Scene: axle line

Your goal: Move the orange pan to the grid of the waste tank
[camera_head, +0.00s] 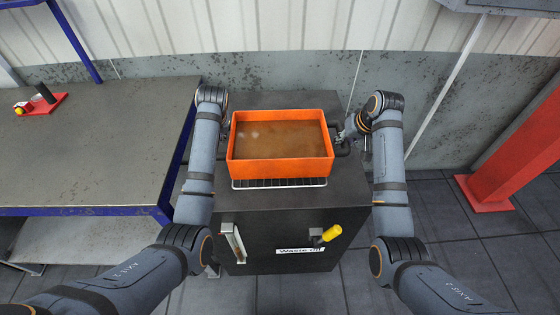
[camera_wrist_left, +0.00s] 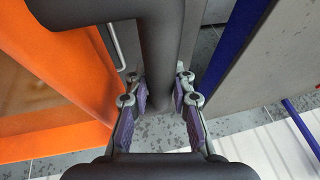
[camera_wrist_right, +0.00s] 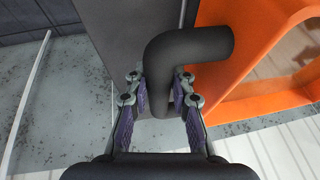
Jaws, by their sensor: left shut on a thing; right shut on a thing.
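The orange pan (camera_head: 281,168) holds brown liquid and sits level over the dark waste tank (camera_head: 345,205). The front strip of the tank's metal grid (camera_head: 280,184) shows just below the pan's front wall; the pan hides the rest. I cannot tell whether the pan touches the grid. My left gripper (camera_wrist_left: 160,88) is shut on the pan's dark left handle (camera_wrist_left: 165,45), mostly hidden by my arm in the head view. My right gripper (camera_head: 347,137) is shut on the dark right handle (camera_head: 342,148); the right wrist view shows this handle (camera_wrist_right: 185,50) between the fingers.
A metal table (camera_head: 90,150) with a blue edge stands close on the left, carrying a small red fixture (camera_head: 42,103). A red post (camera_head: 505,165) stands at the right. A wall closes off the back.

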